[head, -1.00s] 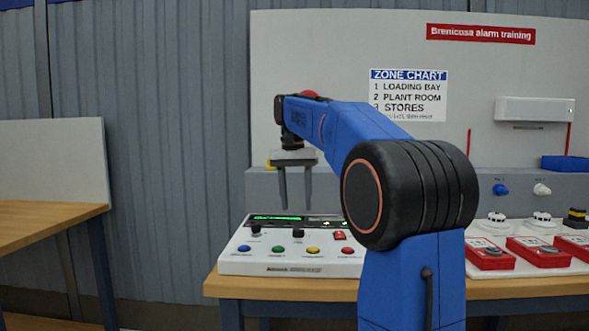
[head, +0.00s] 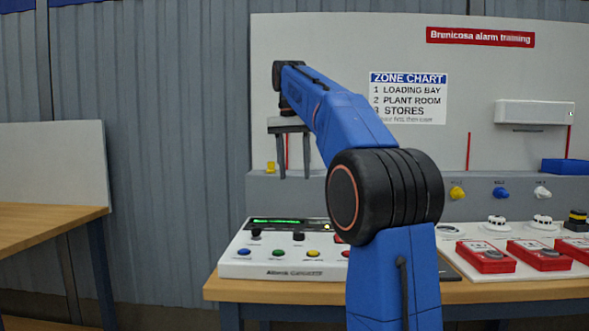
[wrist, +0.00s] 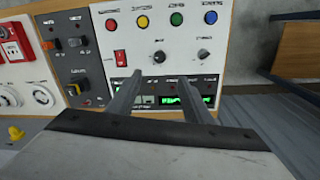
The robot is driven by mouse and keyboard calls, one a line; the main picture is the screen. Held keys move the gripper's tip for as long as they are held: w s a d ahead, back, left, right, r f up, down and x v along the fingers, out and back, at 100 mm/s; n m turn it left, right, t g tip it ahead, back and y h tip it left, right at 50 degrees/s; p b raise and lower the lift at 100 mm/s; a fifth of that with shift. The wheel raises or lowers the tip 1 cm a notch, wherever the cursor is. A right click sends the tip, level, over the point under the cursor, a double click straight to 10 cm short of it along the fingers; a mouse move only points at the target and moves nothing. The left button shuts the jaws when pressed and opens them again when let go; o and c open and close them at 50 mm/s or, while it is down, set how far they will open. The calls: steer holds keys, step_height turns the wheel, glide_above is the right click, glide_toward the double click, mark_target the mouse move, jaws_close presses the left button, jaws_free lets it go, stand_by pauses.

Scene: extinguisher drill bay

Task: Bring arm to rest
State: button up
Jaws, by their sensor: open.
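My gripper (head: 294,176) is open and empty in the head view. It hangs pointing down in the air above the back of the white alarm panel (head: 236,268). My blue arm reaches up and to the left from the right of the panel and hides the panel's right end. In the wrist view, my gripper's two fingers (wrist: 170,78) are apart with nothing between them. The alarm panel (wrist: 220,45) shows beyond them, with coloured buttons, two dark knobs, a red switch and a lit green display.
The panel stands on a wooden bench (head: 500,290). Red call points (head: 485,257) and white detectors (head: 497,222) are to the right. A grey ledge (head: 350,185) and backboard (head: 320,50) stand behind. Another table (head: 45,222) is at the left, with a gap between.

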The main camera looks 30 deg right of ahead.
steer(key=s+a+f+n+t, duration=0.1)
steer(key=s+a+f+n, duration=0.2)
steer(key=s+a+f, duration=0.35)
steer(key=s+a+f+n+t, duration=0.2)
steer(key=s+a+f, duration=0.1)
steer(key=s+f, duration=0.55)
steer(key=s+a+f+n+t, duration=0.1)
steer(key=s+a+f+n, duration=0.1)
steer(key=s+f, duration=0.6)
steer(key=s+a+f+n+t, duration=0.1)
steer(key=s+a+f+n, duration=0.1)
steer(key=s+f, duration=0.6)
step_height(320, 180, down, 7)
steer(key=shift+a+r, duration=0.15)
steer(key=shift+a, duration=0.55)
steer(key=shift+c, duration=0.7)
